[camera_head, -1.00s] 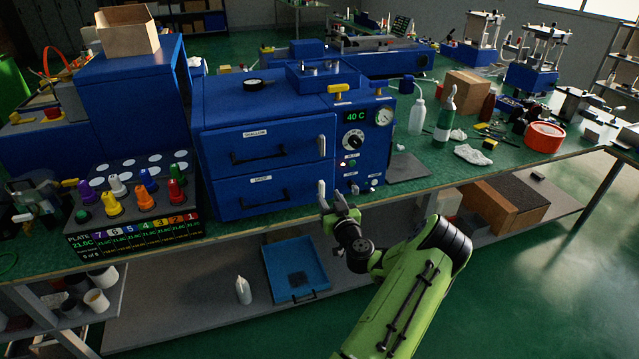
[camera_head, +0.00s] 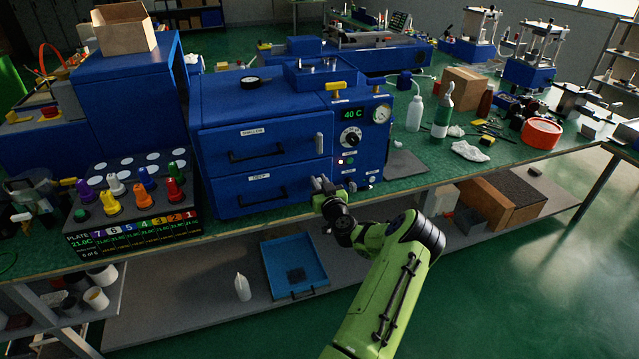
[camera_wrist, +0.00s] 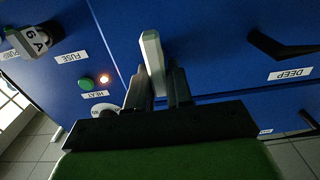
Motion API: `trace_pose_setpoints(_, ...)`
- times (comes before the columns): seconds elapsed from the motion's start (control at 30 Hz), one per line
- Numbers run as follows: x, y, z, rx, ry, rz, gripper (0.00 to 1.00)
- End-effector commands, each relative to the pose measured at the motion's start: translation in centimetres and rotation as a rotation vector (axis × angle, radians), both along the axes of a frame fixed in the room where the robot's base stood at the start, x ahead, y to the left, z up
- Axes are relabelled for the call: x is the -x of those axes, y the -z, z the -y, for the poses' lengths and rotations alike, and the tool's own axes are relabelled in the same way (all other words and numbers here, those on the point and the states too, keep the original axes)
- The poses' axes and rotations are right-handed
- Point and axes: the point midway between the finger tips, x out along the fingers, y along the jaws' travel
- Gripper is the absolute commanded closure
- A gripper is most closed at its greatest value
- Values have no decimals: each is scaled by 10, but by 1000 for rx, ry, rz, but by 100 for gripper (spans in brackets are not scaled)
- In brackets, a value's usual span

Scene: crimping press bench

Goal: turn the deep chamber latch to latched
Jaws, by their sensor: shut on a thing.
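The press cabinet has a blue drawer marked DEEP (camera_head: 232,201), which is closed below the SHALLOW drawer (camera_head: 228,148). My gripper (camera_head: 322,184) is at the right edge of the DEEP drawer front. In the wrist view my gripper (camera_wrist: 163,78) is shut on the pale deep chamber latch (camera_wrist: 152,50), whose bar sticks out between the two dark fingers. The bar looks slightly tilted in that view, and its lower part is hidden by the fingers. In the head view my gripper mostly hides this latch.
The shallow latch (camera_head: 319,143) stands upright above my gripper. A control panel with a temperature display (camera_head: 353,114) and a dial (camera_head: 350,138) is close on the right. The DEEP drawer handle (camera_head: 263,198) is to the left. A blue tray (camera_head: 296,258) lies on the shelf below.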

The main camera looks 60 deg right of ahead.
Motion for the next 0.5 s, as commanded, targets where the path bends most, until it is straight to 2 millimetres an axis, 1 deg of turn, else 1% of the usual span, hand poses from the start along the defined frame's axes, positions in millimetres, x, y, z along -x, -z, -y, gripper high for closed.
trace_pose_setpoints(0.27,1,0,0,-22,0,22,100)
trace_pose_setpoints(0.5,2,1,2,-112,1,113,100)
